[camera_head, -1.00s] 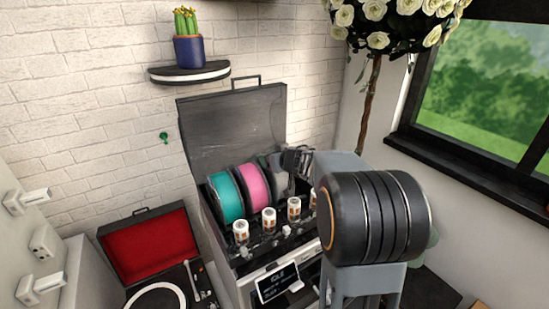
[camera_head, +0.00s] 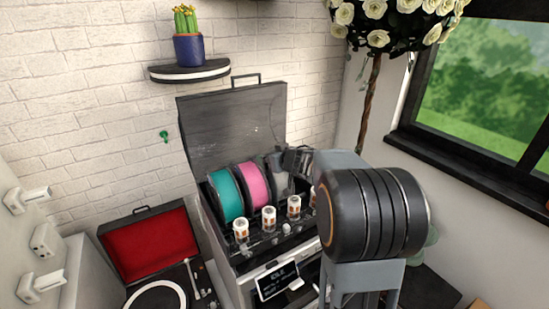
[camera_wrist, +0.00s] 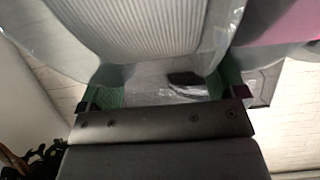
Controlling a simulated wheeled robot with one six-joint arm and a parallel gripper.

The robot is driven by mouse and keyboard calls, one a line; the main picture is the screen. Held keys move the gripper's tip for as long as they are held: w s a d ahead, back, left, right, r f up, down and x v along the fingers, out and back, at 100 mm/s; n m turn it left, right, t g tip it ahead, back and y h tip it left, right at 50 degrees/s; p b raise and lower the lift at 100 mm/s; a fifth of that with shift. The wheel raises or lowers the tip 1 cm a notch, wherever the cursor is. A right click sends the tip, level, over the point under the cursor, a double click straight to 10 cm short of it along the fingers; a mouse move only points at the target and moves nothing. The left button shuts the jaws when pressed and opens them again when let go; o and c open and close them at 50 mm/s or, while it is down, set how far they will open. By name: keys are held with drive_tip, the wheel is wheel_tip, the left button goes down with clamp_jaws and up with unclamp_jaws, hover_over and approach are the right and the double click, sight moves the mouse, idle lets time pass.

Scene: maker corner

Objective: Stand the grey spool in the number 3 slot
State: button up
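The grey spool (camera_wrist: 145,25), with clear flanges, fills the top of the wrist view. The green finger pads of my gripper (camera_wrist: 165,90) lie on either side of its rim and appear to touch it. In the head view, the spool (camera_head: 281,181) is upright in the open spool box (camera_head: 240,262), right of the pink spool (camera_head: 254,184). My gripper (camera_head: 285,160) is at its upper right. My arm hides part of the box's right side. I cannot see whether the spool's bottom is seated, and no slot number is readable.
A teal spool (camera_head: 226,196) stands left of the pink one. Several white-and-orange cylinders (camera_head: 269,218) line the box front. The raised clear lid (camera_head: 232,125) is behind the spools. A red-lined record player (camera_head: 150,250) sits at left; a cactus shelf (camera_head: 190,72) is above.

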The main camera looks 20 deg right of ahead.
drive_tip(key=shift+o, duration=0.7)
drive_tip(key=shift+f, duration=0.25)
drive_tip(key=p+v, duration=0.2)
drive_tip(key=v, duration=1.2)
drive_tip(key=shift+r, duration=0.25)
drive_tip(key=shift+w+d, duration=0.1)
